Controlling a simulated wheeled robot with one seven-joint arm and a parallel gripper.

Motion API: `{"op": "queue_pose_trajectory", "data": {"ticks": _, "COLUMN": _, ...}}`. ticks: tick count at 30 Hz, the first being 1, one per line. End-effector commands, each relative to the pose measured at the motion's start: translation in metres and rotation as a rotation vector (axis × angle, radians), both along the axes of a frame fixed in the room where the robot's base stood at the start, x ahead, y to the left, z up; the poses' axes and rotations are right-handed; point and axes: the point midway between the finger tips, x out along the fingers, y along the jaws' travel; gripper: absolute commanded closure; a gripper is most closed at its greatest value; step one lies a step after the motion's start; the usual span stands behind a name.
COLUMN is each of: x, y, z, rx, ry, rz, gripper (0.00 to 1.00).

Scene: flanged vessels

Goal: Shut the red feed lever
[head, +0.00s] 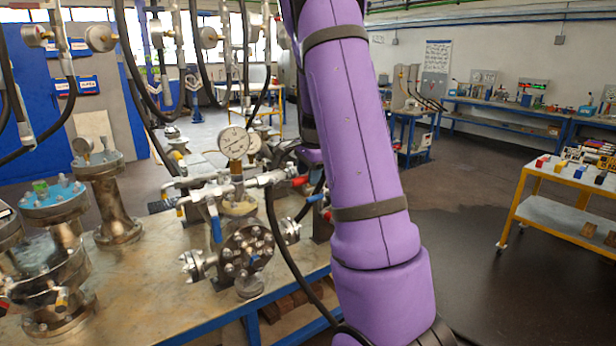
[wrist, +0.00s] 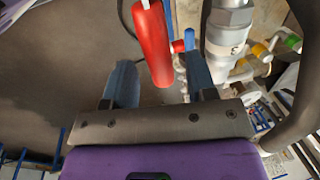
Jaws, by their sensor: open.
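The red feed lever (wrist: 152,45) shows in the wrist view as a long red handle, running from the top edge down into the space between my gripper's fingers. My gripper (wrist: 159,66) is open, with one blue-grey finger on each side of the lever. A gap shows on both sides, so I see no clear grip. In the head view, red handles show beside my arm, one at the pipework (head: 299,181) and one lower down (head: 327,214). I cannot tell which is the feed lever. My fingers are hidden behind my purple arm there.
A pressure gauge (head: 234,142) and a flanged vessel (head: 247,250) stand on the metal bench (head: 150,290) left of my arm. Black hoses hang close by. A grey pipe fitting (wrist: 229,30) is right of the fingers. Open floor (head: 460,240) lies to the right, before a yellow cart (head: 512,220).

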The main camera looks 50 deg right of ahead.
Motion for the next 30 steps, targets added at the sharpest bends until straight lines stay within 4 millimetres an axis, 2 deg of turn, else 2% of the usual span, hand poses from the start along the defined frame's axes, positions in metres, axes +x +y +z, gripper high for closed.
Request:
{"op": "queue_pose_trajectory", "data": {"ticks": 4, "x": 0.0015, "y": -0.0002, "z": -0.0099, "rx": 0.001, "ry": 0.002, "rz": 0.000, "gripper": 0.48}}
{"op": "queue_pose_trajectory", "data": {"ticks": 13, "x": 0.0021, "y": -0.0001, "z": -0.0119, "rx": 0.000, "ry": 0.000, "rz": 0.001, "gripper": 0.48}}
{"op": "queue_pose_trajectory", "data": {"ticks": 14, "x": 0.0021, "y": 0.0000, "z": -0.0119, "rx": 0.000, "ry": 0.000, "rz": 0.001, "gripper": 0.50}}
{"op": "queue_pose_trajectory", "data": {"ticks": 18, "x": 0.0021, "y": -0.0001, "z": -0.0118, "rx": 0.000, "ry": 0.001, "rz": 0.001, "gripper": 0.83}}
{"op": "queue_pose_trajectory", "data": {"ticks": 20, "x": 0.0021, "y": -0.0001, "z": -0.0118, "rx": 0.000, "ry": 0.001, "rz": 0.001, "gripper": 0.96}}
{"op": "queue_pose_trajectory", "data": {"ticks": 21, "x": 0.0022, "y": -0.0001, "z": -0.0118, "rx": 0.000, "ry": 0.001, "rz": 0.001, "gripper": 1.00}}
{"op": "queue_pose_trajectory", "data": {"ticks": 30, "x": 0.0020, "y": -0.0007, "z": -0.0141, "rx": 0.023, "ry": -0.005, "rz": 0.001, "gripper": 1.00}}
